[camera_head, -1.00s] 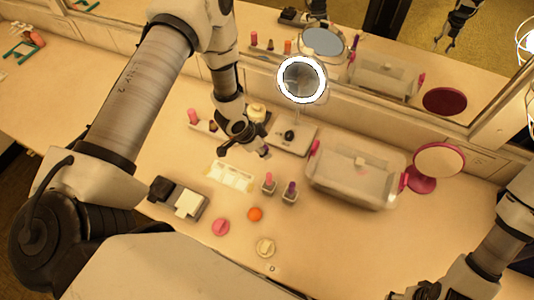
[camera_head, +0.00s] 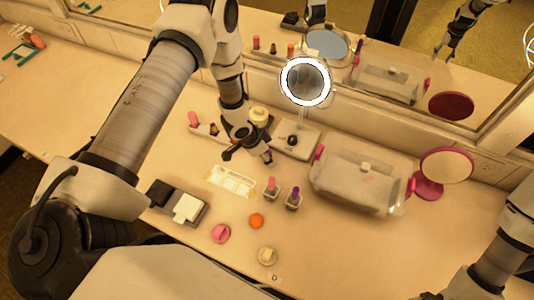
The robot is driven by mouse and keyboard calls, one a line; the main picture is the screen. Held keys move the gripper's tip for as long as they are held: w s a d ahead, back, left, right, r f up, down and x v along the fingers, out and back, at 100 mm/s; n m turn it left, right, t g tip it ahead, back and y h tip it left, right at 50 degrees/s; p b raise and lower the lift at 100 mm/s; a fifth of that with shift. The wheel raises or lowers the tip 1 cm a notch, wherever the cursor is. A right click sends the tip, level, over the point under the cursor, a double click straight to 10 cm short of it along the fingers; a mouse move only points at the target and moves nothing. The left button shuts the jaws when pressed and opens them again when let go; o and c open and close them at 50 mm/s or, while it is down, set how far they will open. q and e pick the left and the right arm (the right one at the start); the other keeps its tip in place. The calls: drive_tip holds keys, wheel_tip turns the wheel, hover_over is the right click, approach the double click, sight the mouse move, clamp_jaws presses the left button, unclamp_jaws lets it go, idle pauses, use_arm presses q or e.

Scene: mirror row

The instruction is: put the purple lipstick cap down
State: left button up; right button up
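My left gripper (camera_head: 258,149) points down over the table, just behind the two open lipsticks. A small purple piece, the purple lipstick cap (camera_head: 268,157), shows at its fingertips, and the gripper looks shut on it. The cap is small and partly hidden by the fingers. The purple lipstick (camera_head: 295,192) stands upright and uncapped in a small clear holder in front of the gripper. A pink lipstick (camera_head: 272,184) stands upright beside it on the left. My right gripper (camera_head: 428,296) is mostly cut off at the bottom edge, and its fingers cannot be made out.
A ring-lit mirror (camera_head: 305,82) stands behind. A clear lidded case (camera_head: 360,181) is to the right, with a round pink mirror (camera_head: 446,166) beyond. The front right is bare.

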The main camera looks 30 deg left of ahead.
use_arm(q)
drive_tip(key=shift+r, duration=0.3)
use_arm(e)
drive_tip(key=shift+r, duration=0.25)
use_arm(q)
drive_tip(key=p+v, duration=1)
drive_tip(key=v, duration=0.2)
use_arm(e)
wheel_tip(320, 180, up, 10)
